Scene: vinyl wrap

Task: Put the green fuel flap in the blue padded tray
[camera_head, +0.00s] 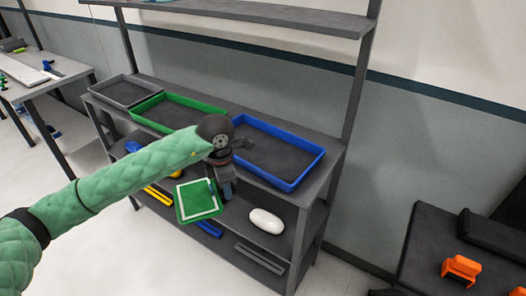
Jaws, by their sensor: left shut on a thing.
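The green fuel flap (187,207) is a flat green panel with a pale outline on its face. It hangs in front of the shelf unit, below the level of the top trays. My left gripper (227,188) is shut on the flap at its right edge; the wrist hides part of the contact. The blue padded tray (302,178), blue-rimmed with a dark lining, stands at the right end of the upper shelf. It looks empty where visible, and my wrist covers its left end. My right gripper is not in view.
A green tray (147,103) and a grey tray (122,92) stand left of the blue one. A dark table with an orange part (461,268) stands at right.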

